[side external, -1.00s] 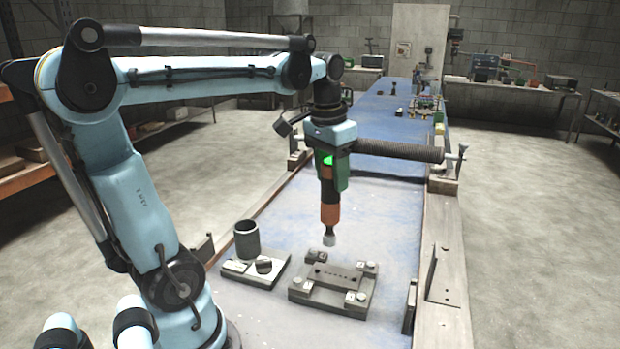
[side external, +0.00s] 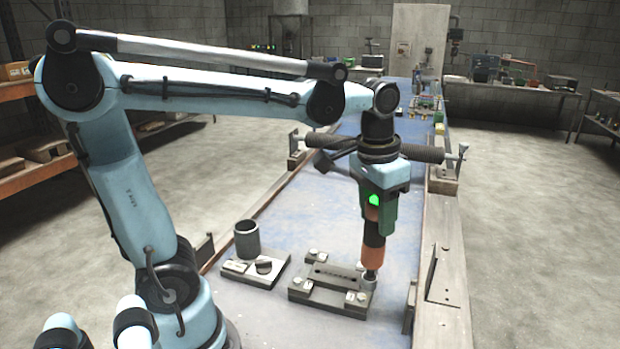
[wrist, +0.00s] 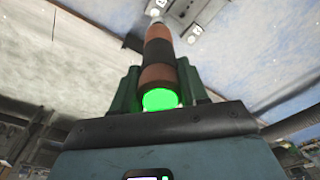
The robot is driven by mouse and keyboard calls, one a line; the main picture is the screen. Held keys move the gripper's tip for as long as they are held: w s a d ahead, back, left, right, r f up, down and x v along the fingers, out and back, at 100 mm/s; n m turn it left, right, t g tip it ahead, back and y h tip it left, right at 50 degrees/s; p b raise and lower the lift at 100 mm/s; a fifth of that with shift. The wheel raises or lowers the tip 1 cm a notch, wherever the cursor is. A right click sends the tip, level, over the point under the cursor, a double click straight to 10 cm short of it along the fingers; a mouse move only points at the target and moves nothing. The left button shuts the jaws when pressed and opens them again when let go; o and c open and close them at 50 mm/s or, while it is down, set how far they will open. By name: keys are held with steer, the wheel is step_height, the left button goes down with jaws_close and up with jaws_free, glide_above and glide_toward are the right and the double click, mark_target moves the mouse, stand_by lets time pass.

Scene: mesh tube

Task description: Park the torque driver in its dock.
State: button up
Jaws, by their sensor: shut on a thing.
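The torque driver (side external: 373,248) is an orange and black tool that hangs close to upright, nose down. My gripper (side external: 376,207) has its green jaws shut on the driver's upper part, and a green light glows there. In the wrist view the driver (wrist: 160,53) runs away from between the jaws (wrist: 162,83), its lit green end nearest. Its socket is at the far right corner of the bolted plate (side external: 325,285), at or just above a bolt; contact cannot be told. A grey open-topped cup (side external: 246,239), likely the dock, stands on a small base to the left and looks empty.
The cup's base (side external: 238,268) also carries a small dark part. A ribbed horizontal roller (side external: 420,154) crosses the blue bench (side external: 302,217) behind my gripper. A raised rail with an upright bracket (side external: 430,272) borders the right side. Bench between cup and roller is clear.

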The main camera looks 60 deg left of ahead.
steer(key=s+a+r+n, duration=0.2)
steer(key=a+n, duration=0.1)
steer(key=a, duration=0.4)
steer(key=s+a+r+n, duration=0.2)
steer(key=a+n, duration=0.2)
steer(key=a, duration=0.3)
steer(key=s+a+r+n+y, duration=0.1)
steer(key=s+a+r+n, duration=0.25)
steer(key=s+a, duration=0.25)
steer(key=s+a+r+n, duration=0.2)
steer(key=s+a+n, duration=0.3)
steer(key=s, duration=0.2)
step_height(320, 180, down, 6)
steer(key=shift+g, duration=0.4)
steer(key=shift+m, duration=0.25)
steer(key=shift+f, duration=2.25)
stand_by(2.1)
